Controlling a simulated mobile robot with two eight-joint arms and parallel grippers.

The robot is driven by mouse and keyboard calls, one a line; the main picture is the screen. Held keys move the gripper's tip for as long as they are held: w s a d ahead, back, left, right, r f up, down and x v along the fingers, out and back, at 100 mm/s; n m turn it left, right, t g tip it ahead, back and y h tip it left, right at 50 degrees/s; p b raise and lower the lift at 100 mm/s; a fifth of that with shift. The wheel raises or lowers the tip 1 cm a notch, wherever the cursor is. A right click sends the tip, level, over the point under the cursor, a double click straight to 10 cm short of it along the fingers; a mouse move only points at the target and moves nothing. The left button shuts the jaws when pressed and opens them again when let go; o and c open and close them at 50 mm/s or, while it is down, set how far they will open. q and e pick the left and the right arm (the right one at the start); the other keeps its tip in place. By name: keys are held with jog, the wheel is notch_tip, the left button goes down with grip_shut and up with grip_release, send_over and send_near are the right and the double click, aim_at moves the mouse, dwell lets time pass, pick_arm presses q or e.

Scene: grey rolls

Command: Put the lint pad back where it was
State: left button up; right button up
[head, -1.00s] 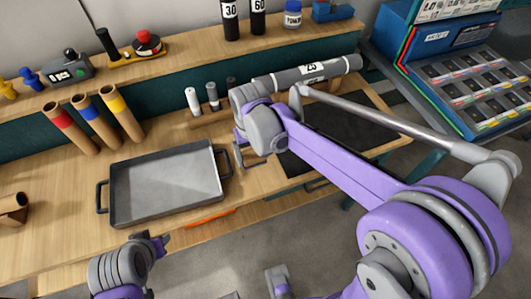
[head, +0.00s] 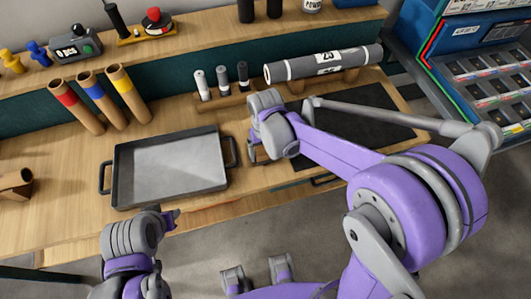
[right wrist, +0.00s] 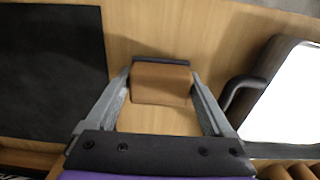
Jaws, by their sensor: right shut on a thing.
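My right gripper (head: 258,155) is low over the bench between the tray and the black mat; its tips are small in the head view. In the right wrist view my right gripper (right wrist: 160,90) is shut on a brown block with a dark strip along its far edge, which I take for the lint pad (right wrist: 160,84). Bare wood shows around the block; I cannot tell whether it touches the bench. My left gripper (head: 172,218) is at the bench's front edge, below the tray; its jaws are too small to read.
A grey tray (head: 120,190) with handles stands left of the right gripper. A black mat (head: 375,118) lies right of it. Behind are a rack with three small tubes (head: 222,82) and a grey roll (head: 322,64) on supports. Brown tubes (head: 103,98) lean at the left.

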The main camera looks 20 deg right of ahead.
jog(key=shift+f, duration=0.5)
jog(key=shift+f, duration=0.1)
jog(key=o, duration=1.1)
jog(key=shift+c, duration=0.2)
